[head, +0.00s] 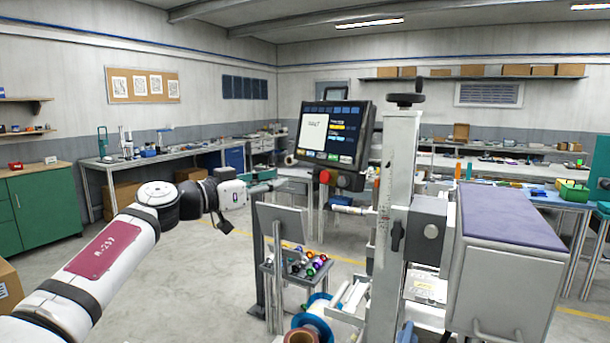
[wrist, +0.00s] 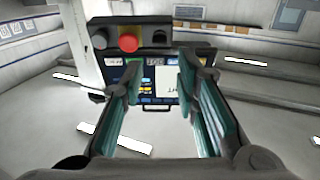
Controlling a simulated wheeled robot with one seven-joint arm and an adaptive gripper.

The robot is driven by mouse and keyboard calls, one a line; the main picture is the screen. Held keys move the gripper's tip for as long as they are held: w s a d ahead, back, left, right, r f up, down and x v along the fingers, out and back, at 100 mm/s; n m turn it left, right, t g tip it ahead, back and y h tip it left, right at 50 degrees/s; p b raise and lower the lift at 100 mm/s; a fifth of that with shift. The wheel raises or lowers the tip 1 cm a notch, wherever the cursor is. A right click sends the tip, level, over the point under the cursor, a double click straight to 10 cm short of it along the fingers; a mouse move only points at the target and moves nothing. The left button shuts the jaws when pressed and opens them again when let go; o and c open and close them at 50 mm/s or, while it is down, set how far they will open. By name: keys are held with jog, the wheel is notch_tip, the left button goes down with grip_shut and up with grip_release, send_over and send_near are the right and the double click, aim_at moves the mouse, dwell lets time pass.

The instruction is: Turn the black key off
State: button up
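The control panel (head: 333,137) has a lit screen, with a box of controls under it. In the wrist view the panel shows upside down, with its control box (wrist: 130,34) above the screen (wrist: 150,75). The box carries a grey knob (wrist: 99,39), a red button (wrist: 128,40) and a small dark control (wrist: 160,38), which may be the black key; its turned position is too small to tell. My gripper (wrist: 159,72) is open and empty, its teal-lined fingers apart in front of the panel. In the head view the red button (head: 325,177) shows too.
A metal column (head: 394,190) and a grey cabinet (head: 505,260) stand right of the panel. A small stand (head: 295,270) with coloured spools and a blue-rimmed reel (head: 318,308) are below. Workbenches line the walls.

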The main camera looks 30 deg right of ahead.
jog(key=p+x, duration=0.1)
jog(key=x, duration=0.9)
jog(key=shift+d, duration=0.2)
jog(key=shift+s, duration=0.1)
grip_shut()
